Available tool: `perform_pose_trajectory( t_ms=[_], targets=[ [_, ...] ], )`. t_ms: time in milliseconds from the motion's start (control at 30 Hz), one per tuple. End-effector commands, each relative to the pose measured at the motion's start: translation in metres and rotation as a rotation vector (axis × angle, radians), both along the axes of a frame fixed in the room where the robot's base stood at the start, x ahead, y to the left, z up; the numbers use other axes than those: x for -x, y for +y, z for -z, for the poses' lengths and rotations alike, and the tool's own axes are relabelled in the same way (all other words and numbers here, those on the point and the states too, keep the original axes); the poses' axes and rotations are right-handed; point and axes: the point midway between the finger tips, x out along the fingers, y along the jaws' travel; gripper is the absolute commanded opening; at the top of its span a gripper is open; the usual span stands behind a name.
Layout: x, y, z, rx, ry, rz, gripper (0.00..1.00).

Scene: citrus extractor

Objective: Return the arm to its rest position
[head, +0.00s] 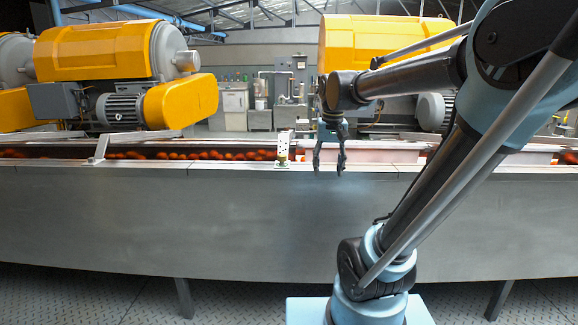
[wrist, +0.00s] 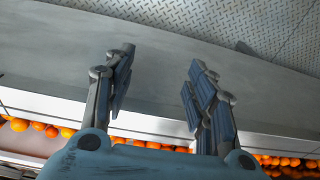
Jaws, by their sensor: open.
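My gripper (head: 329,168) hangs at the end of my bent arm, fingers pointing down, in front of the conveyor's near edge in the head view. It is open and empty. My arm reaches in from the right of the head view and folds down toward the gripper. No object is between the fingers.
A conveyor with oranges (head: 200,154) runs behind the grey panel (head: 150,215). A small white perforated bracket (head: 283,146) stands left of my gripper on the edge. Yellow extractor machines (head: 100,50) stand behind. The patterned metal floor (head: 80,295) in front is clear.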

Motion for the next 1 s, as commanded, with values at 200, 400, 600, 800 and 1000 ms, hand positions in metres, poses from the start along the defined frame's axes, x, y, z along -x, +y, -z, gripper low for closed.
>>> perform_pose_trajectory(
  t_ms=[200,400,600,800,1000],
  targets=[
    [0.053,-0.029,0.048,0.004,-0.031,-0.006,0.51],
    [0.096,-0.048,0.095,0.011,-0.059,-0.014,0.51],
    [0.13,-0.059,0.141,0.019,-0.083,-0.023,0.51],
    [0.146,-0.065,0.164,0.025,-0.094,-0.027,0.51],
    [0.147,-0.066,0.166,0.025,-0.096,-0.028,0.51]
  ],
)
